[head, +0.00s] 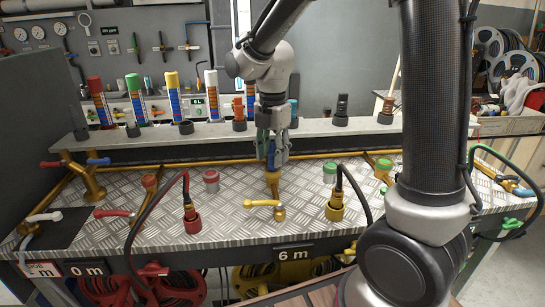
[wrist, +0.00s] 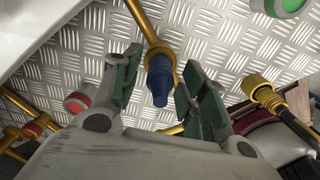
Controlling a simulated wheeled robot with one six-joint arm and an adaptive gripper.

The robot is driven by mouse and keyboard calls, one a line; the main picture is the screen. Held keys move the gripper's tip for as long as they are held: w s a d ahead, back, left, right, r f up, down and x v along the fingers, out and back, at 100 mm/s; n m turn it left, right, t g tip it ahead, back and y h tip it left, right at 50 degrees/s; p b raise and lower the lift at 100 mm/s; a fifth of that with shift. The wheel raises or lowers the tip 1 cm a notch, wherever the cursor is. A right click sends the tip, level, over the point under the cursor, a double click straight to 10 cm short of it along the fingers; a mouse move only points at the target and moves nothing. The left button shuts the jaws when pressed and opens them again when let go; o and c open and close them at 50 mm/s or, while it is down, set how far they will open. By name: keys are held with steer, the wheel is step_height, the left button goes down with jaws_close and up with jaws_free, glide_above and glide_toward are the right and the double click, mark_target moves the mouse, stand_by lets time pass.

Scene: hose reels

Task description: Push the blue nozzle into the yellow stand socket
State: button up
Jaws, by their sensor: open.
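The blue nozzle (head: 271,156) stands upright on top of the yellow stand socket (head: 272,182), near the middle of the metal bench. In the wrist view the nozzle (wrist: 160,82) sits end-on inside the yellow ring of the stand (wrist: 157,51). How deep it sits is hidden. My gripper (head: 272,150) points down over the nozzle. In the wrist view its green-padded fingers (wrist: 162,88) are open, one on each side of the nozzle, with gaps between them and it.
A red hose coupling (head: 192,220) and a yellow one (head: 334,209) stand in front with black hoses. Behind runs a grey shelf (head: 330,128) with colored nozzles.

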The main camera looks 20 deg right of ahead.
step_height(320, 180, up, 10)
steer(key=shift+r, duration=0.5)
steer(key=shift+s+d, duration=0.1)
steer(key=shift+d, duration=0.05)
steer(key=s+d+m+t, duration=0.2)
steer(key=s+d+m, duration=0.5)
steer(key=s+m, duration=0.3)
steer(key=s+d+m+t, duration=0.2)
steer(key=s+d+m, duration=0.5)
steer(key=m, duration=0.7)
steer(key=s, duration=0.2)
steer(key=shift+s+d+m, duration=0.3)
steer(key=shift+s, duration=0.1)
steer(key=shift+c, duration=0.2)
